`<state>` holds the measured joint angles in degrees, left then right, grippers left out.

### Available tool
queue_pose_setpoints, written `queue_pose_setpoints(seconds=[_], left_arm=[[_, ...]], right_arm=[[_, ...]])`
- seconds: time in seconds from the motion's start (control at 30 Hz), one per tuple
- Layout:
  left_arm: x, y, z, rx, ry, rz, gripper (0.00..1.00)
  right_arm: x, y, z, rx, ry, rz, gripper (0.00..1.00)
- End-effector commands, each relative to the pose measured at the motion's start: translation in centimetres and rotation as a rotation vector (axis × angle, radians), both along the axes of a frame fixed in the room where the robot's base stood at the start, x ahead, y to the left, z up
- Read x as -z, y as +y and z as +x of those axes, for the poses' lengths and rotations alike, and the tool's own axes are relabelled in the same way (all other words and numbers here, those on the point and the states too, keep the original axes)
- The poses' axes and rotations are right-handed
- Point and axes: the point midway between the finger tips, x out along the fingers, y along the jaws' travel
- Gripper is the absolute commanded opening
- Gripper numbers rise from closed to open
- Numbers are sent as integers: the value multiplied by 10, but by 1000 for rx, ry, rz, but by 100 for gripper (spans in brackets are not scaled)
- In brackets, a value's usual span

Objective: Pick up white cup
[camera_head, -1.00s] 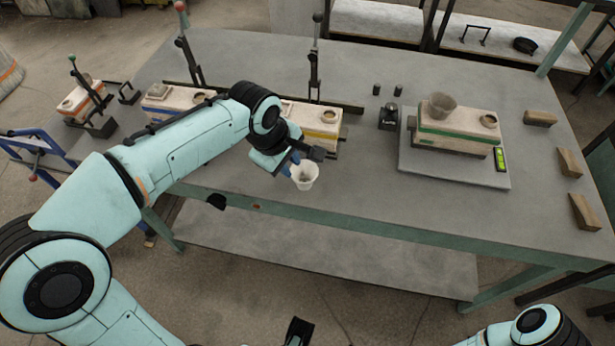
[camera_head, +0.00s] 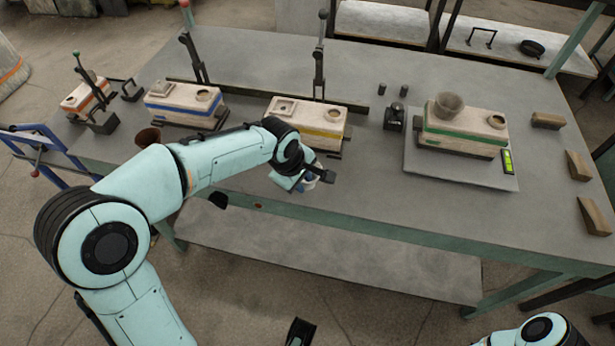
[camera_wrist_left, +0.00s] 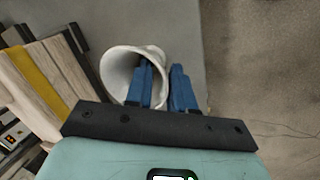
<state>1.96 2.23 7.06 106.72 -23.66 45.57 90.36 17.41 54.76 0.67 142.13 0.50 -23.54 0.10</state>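The white cup (camera_wrist_left: 118,72) shows in the left wrist view with its mouth facing the camera. In the head view only a bit of the white cup (camera_head: 310,184) shows, near the table's front edge; my gripper hides most of it. My left gripper (camera_head: 318,176) is at the cup. In the left wrist view one blue finger of my left gripper (camera_wrist_left: 161,80) lies across the cup's mouth and the other lies outside its right side, with a narrow gap between them. I cannot tell whether they press on the cup wall. My right gripper is out of view.
A yellow-striped mould (camera_head: 322,130) stands behind the cup; a blue-striped mould (camera_head: 185,108) is farther left. A green-striped mould (camera_head: 465,140) with a grey bowl (camera_head: 447,105) stands on a grey plate (camera_head: 415,175). Wooden wedges (camera_head: 578,167) line the right. The front right tabletop is clear.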

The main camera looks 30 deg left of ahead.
Motion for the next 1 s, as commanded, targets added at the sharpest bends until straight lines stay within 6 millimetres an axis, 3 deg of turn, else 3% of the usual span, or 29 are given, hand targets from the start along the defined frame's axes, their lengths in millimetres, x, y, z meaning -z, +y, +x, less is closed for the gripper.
queue_pose_setpoints(seconds=[0.03, 0.07, 0.1, 0.13, 0.67, 0.87, 1.0], left_arm=[[0, 0, 0, 0, 0, 0, 23], [0, 0, 0, 0, 0, 0, 16], [0, 0, 0, 0, 0, 0, 4], [0, 0, 0, 0, 0, 0, 0], [-4, 0, -1, 1, 4, 0, 0], [-31, 0, 0, 1, -3, 0, 0], [-66, 0, 1, 0, -6, -1, 0]], right_arm=[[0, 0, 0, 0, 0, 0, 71], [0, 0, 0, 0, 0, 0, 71], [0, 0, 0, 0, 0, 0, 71], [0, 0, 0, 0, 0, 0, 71], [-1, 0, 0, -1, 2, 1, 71], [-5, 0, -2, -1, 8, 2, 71], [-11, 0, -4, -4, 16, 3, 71]])
